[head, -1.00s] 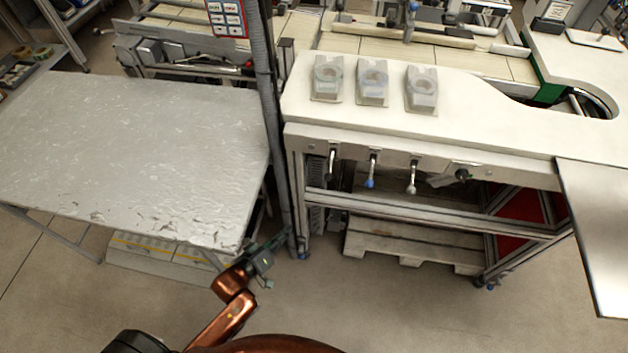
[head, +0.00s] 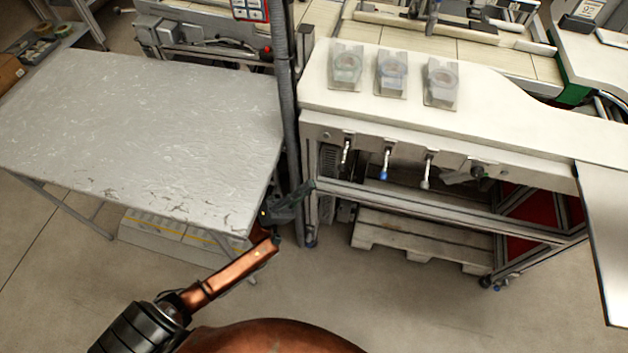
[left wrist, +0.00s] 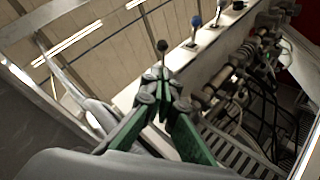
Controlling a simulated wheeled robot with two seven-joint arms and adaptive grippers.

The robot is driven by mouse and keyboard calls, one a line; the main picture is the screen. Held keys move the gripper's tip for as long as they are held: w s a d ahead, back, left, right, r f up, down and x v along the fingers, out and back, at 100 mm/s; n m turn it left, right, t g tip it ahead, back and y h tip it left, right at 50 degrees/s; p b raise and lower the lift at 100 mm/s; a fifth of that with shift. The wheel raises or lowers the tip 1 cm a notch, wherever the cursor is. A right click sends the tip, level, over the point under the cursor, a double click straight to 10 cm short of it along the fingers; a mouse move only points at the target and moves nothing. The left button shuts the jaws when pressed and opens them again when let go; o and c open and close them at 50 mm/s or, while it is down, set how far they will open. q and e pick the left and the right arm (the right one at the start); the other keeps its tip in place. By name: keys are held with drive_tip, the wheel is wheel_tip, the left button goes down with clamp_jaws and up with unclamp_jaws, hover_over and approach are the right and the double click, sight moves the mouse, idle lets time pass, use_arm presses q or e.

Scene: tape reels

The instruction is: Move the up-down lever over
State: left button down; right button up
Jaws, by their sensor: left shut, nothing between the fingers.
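Several levers stick out of the front panel of the white workbench in the head view: one at the left (head: 345,152), a blue-tipped one (head: 386,163), a pale-tipped one (head: 428,171) and a black-knobbed one (head: 478,172). I cannot tell which is called the up-down lever. My left gripper (head: 308,187) is shut and empty, below and left of the leftmost lever, near the bench's left leg. In the left wrist view, its green fingers (left wrist: 160,76) lie together, with a dark-knobbed lever (left wrist: 163,47) just beyond their tips and a blue-knobbed lever (left wrist: 196,22) farther away. Contact cannot be told.
The white bench top (head: 420,120) carries tape reels in holders (head: 391,72). A grey vertical post (head: 287,110) stands close to my left gripper. A grey table (head: 130,120) is at the left. A wooden pallet (head: 420,238) lies under the bench.

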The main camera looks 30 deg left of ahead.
use_arm(q)
approach(344, 157)
wheel_tip(344, 157, up, 2)
drive_tip(key=d, duration=0.1)
drive_tip(key=shift+w+d+r+b, duration=0.4)
drive_tip(key=shift+w+d+r, duration=0.15)
drive_tip(key=shift+w+r, duration=0.15)
use_arm(e)
drive_tip(key=r, duration=0.1)
drive_tip(key=w+r, duration=0.1)
drive_tip(key=shift+a+r, duration=0.3)
drive_tip(key=shift+r, duration=0.05)
